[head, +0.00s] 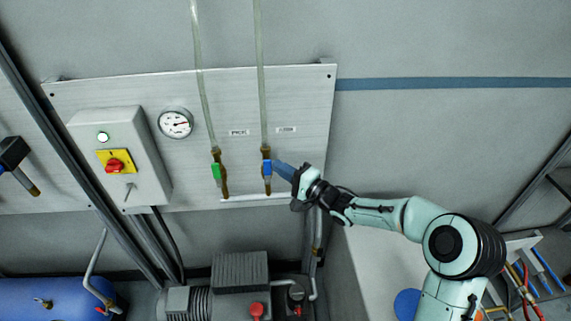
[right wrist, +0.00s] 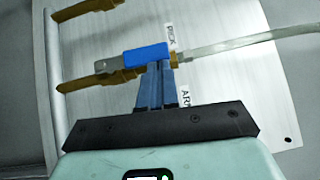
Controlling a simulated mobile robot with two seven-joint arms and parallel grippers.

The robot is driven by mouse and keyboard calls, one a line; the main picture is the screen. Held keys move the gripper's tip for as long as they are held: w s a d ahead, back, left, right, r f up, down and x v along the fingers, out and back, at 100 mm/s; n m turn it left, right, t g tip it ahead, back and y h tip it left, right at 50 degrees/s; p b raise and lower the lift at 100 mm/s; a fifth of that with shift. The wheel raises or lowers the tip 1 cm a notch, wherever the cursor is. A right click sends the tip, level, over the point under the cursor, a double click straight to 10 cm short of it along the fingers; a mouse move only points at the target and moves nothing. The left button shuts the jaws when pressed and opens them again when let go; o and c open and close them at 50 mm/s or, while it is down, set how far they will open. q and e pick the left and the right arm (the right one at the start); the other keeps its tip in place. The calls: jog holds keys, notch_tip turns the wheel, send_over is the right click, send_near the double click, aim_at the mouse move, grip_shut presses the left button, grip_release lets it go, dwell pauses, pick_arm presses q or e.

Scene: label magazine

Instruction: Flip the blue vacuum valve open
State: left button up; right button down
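The blue valve handle (head: 267,168) sits on a brass valve at the lower end of the right-hand clear hose, on the wall panel. It lies along the valve body, in line with the hose. It also shows in the right wrist view (right wrist: 147,55). My right gripper (head: 277,165) reaches it from the right. In the right wrist view its blue fingers (right wrist: 155,68) are together, with their tips at the handle's edge near the hose end. They look shut beside the handle, not around it; whether they touch is hard to tell. My left gripper is not in view.
A green-handled valve (head: 216,172) hangs just left of the blue one. A round gauge (head: 175,123) and a grey switch box (head: 122,155) with a red knob are further left. A pump (head: 240,275) stands below. The wall right of the panel (head: 300,110) is clear.

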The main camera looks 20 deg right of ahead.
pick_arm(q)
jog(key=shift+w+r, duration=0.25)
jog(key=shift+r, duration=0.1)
pick_arm(e)
jog(key=shift+w+a+r, duration=0.1)
jog(key=shift+a+r, duration=0.05)
